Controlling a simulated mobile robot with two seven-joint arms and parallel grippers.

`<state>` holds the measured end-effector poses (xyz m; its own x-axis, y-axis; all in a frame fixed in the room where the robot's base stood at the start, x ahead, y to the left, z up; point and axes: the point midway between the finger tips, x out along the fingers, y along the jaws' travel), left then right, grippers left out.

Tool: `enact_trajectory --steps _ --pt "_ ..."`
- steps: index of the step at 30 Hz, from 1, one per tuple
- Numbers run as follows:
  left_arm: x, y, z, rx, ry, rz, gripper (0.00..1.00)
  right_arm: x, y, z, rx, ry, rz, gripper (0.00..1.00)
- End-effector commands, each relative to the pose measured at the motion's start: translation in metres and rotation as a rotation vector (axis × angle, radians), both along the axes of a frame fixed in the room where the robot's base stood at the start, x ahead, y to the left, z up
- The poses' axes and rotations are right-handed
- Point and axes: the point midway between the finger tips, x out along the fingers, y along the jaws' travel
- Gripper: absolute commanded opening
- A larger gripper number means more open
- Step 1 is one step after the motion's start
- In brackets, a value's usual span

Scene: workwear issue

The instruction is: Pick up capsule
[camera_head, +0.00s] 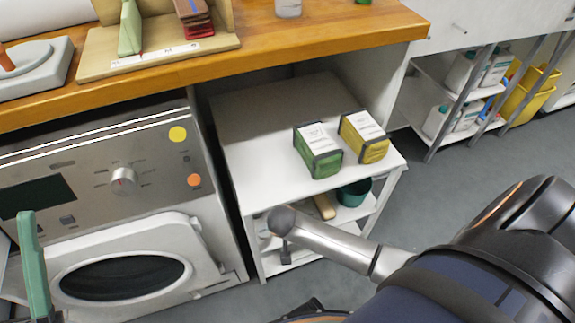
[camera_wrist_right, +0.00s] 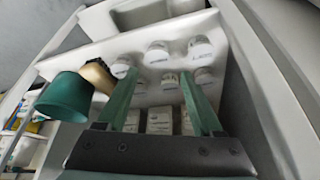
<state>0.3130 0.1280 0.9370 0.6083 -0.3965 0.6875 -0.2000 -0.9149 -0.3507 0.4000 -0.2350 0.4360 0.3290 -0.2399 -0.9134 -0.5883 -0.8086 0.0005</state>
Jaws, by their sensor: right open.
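Several white round items with grey printing on their ends stand in a white shelf compartment in the right wrist view; one is this middle white item (camera_wrist_right: 158,52). Which of them, if any, is the capsule I cannot tell. My right gripper (camera_wrist_right: 160,74) has its two green fingers apart, pointing at these items, with nothing visibly held between them. In the head view the right gripper is hidden. One green finger of my left gripper (camera_head: 35,265) shows at the lower left; its other finger is out of sight.
A teal cup (camera_wrist_right: 65,97) and a tan object (camera_wrist_right: 98,75) lie left of my right fingers. Green (camera_head: 318,150) and yellow (camera_head: 364,137) boxes stand on the white shelf unit (camera_head: 245,150). A machine with a round door (camera_head: 120,275) is at left. Grey floor is open at right.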

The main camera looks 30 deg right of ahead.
Motion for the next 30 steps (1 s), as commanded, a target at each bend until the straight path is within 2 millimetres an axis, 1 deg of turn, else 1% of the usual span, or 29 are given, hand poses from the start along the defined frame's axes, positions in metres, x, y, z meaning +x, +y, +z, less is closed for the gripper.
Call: enact_trajectory --steps 3,8,12,17,20,27,30 --pt "-0.001 0.0 -0.007 -0.002 -0.005 -0.004 0.5 0.003 -0.003 -0.012 -0.001 0.001 0.0 0.68" --pt "-0.005 -0.001 -0.013 -0.007 -0.015 -0.02 0.5 0.009 -0.008 -0.028 -0.002 -0.001 0.0 0.68" --pt "-0.006 -0.002 -0.026 -0.017 -0.013 -0.036 0.5 0.013 -0.014 -0.047 -0.002 -0.001 0.001 0.68" --pt "-0.005 -0.003 -0.038 -0.031 -0.004 -0.054 0.5 0.019 -0.019 -0.065 -0.001 -0.001 0.001 0.68" --pt "-0.005 -0.005 -0.04 -0.038 0.002 -0.063 0.5 0.021 -0.02 -0.069 -0.001 -0.001 0.001 0.68" --pt "-0.005 -0.006 -0.04 -0.039 0.007 -0.067 0.5 0.021 -0.02 -0.068 0.0 -0.001 0.001 0.68" --pt "-0.005 -0.006 -0.04 -0.039 0.008 -0.066 0.5 0.021 -0.02 -0.068 0.0 -0.001 0.001 0.57"
